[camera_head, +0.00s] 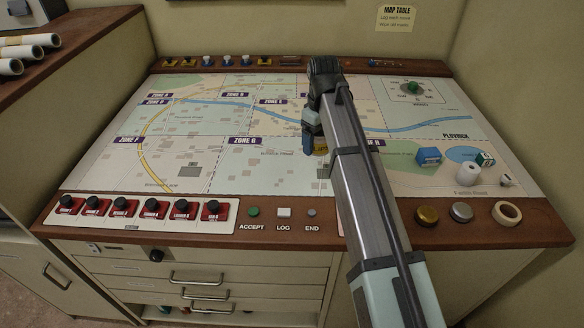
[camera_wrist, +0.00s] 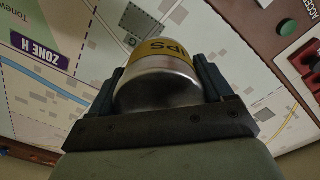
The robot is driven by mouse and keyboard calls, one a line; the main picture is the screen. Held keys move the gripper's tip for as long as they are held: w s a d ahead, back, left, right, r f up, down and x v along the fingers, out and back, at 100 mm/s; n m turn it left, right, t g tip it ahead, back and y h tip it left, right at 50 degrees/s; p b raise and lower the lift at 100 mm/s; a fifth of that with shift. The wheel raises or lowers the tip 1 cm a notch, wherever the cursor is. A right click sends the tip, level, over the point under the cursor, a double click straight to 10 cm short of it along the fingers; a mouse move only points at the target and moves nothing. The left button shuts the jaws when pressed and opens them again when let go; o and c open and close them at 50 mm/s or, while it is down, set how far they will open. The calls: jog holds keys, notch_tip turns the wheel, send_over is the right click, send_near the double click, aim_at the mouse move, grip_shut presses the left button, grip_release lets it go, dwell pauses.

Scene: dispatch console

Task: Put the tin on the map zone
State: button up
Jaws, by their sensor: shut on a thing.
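My gripper (camera_head: 312,142) is over the middle of the map table (camera_head: 110,165), around the border between ZONE G and ZONE H. It is shut on a tin (camera_wrist: 160,82), a metal cylinder with a yellow label ending in "IPS". The wrist view shows the gripper's two dark fingers (camera_wrist: 160,72) on either side of the tin. In the head view only a sliver of the yellow tin (camera_head: 321,148) shows past my arm. I cannot tell whether the tin touches the map. The ZONE G label (camera_head: 246,141) is left of the gripper; the ZONE H label (camera_wrist: 40,50) appears in the wrist view.
A blue box (camera_head: 428,157), a white cylinder (camera_head: 473,173) and small blocks stand on the map's right. A gold round item (camera_head: 427,215), a silver one (camera_head: 461,212) and a tape roll (camera_head: 508,213) sit on the front ledge. Red switches (camera_head: 151,209) line its left. The map's left is mostly clear.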

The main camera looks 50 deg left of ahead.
aim_at(316, 174)
jog(key=shift+f, duration=4.9)
jog(key=shift+f, duration=0.15)
jog(key=o, duration=1.2)
notch_tip(316, 174, up, 12)
jog(key=shift+r, duration=0.15)
